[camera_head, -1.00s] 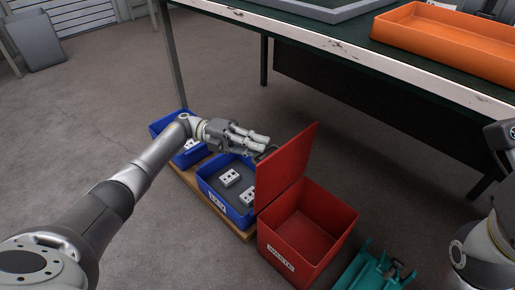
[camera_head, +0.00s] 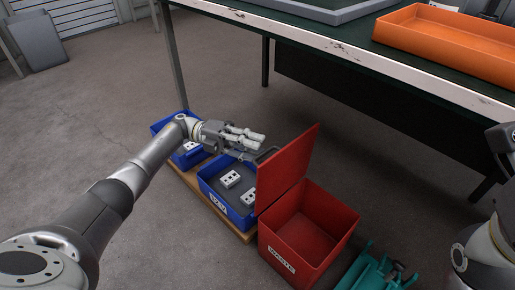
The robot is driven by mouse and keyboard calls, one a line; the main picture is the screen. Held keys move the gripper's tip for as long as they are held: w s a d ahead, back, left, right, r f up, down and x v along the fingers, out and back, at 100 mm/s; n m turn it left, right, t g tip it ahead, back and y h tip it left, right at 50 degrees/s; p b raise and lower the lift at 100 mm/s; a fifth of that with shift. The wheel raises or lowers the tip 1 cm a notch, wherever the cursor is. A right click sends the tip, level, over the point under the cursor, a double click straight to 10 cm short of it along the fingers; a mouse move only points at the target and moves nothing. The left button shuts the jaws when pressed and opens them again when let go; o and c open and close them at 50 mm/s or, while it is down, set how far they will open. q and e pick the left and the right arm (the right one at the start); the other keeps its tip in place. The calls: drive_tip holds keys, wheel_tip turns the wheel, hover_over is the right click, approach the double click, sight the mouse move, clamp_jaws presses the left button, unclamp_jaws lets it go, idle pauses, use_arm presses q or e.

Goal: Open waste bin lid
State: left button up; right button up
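The red waste bin (camera_head: 308,236) stands on the floor at the lower middle, with a white label on its front. Its red lid (camera_head: 288,172) stands raised, roughly upright, on the bin's left side. The inside of the bin is visible and looks empty. My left gripper (camera_head: 262,146) is left of the lid, above the blue bin, with its fingers pointing right toward the lid's upper edge. Whether the fingertips touch the lid is unclear, and so is their opening. My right arm shows at the right edge; its gripper is out of view.
A labelled blue bin (camera_head: 241,219) with several light parts stands left of the waste bin on a wooden board; another blue bin (camera_head: 157,127) is behind it. A green item (camera_head: 372,272) lies to the right. A table (camera_head: 345,52) with an orange tray (camera_head: 452,46) stands behind.

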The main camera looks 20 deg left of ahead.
use_arm(q)
drive_tip(key=shift+a, duration=2.9)
